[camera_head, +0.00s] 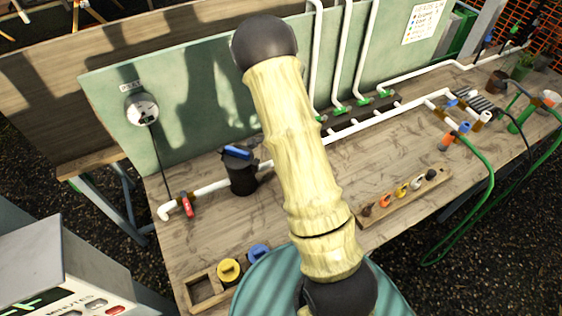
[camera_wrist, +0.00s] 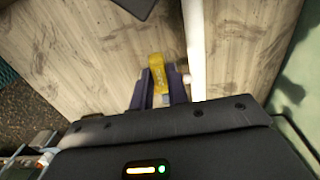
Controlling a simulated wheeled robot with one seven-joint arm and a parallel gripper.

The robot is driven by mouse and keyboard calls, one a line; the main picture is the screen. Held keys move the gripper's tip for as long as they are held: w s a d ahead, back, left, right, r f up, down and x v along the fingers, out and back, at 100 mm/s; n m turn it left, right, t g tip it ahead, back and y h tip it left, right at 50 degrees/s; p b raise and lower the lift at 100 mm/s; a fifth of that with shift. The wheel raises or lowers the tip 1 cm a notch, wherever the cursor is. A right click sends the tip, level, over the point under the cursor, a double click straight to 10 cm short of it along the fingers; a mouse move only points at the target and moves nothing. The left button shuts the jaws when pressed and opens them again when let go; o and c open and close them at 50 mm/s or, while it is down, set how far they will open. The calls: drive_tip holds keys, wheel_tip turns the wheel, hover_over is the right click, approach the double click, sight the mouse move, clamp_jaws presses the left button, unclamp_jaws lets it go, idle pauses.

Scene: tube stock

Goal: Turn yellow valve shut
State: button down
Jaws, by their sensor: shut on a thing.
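In the wrist view, the yellow valve handle (camera_wrist: 158,74) lies between the two purple fingers of my gripper (camera_wrist: 160,88), which is shut on it. The handle points nearly up the picture, a little tilted, beside a thick white pipe (camera_wrist: 194,45) on its right. A short pale stub shows between handle and pipe. The valve body is mostly hidden by the fingers. In the head view, my own arm crosses the middle, and neither my gripper nor the yellow valve can be made out there.
On the wooden bench, a black canister (camera_head: 242,178) with a blue top and a red valve handle (camera_head: 186,204) stand along the left pipe. Thin white pipes rise before a green backboard (camera_head: 110,80). A wooden rack of fittings (camera_head: 410,203) lies near the front edge; a green hose (camera_head: 485,200) loops right.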

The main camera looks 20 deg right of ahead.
drive_tip(key=c, duration=1.4)
unclamp_jaws()
drive_tip(key=shift+w+r, duration=0.1)
drive_tip(key=shift+w, duration=0.1)
drive_tip(key=shift+o, duration=0.2)
drive_tip(key=shift+s, duration=0.1)
drive_tip(key=shift+r, duration=0.3)
wheel_tip(320, 180, up, 17)
drive_tip(key=b, duration=0.1)
drive_tip(key=shift+b, duration=0.4)
drive_tip(key=shift+f, duration=0.15)
